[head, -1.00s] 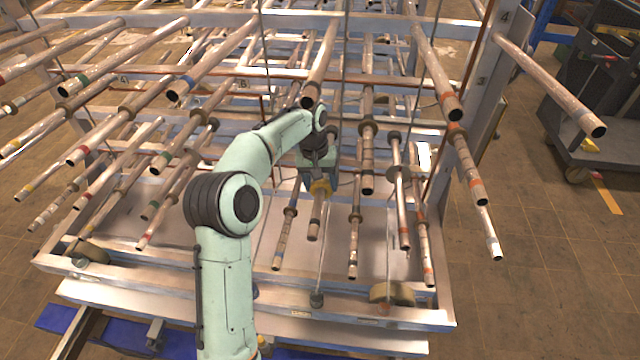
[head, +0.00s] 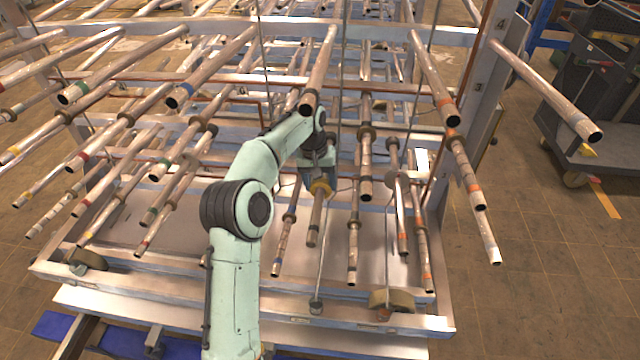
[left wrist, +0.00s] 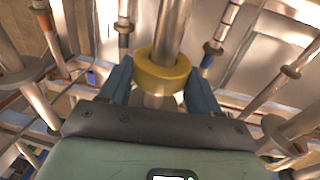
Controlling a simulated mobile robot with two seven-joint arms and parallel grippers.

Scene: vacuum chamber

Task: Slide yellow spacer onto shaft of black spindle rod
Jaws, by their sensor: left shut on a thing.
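The yellow spacer (head: 320,187) is a thick ring, seen in the middle of the head view. In the left wrist view the spacer (left wrist: 178,72) sits around a metal rod (left wrist: 172,28), which shows on both sides of the ring. The rod (head: 314,222) looks coppery grey, not black, and its free end points toward the camera. My left gripper (left wrist: 160,85) is shut on the spacer, one blue-grey finger on each side. In the head view the left gripper (head: 318,172) is partly hidden by its own wrist. My right gripper is not in view.
Many similar rods with coloured bands jut from the rack around my left arm. One rod (head: 366,165) hangs close at right, another (head: 318,75) above. Thin vertical cables run nearby. A metal tray frame (head: 200,290) lies below. A grey cart (head: 590,160) stands at far right.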

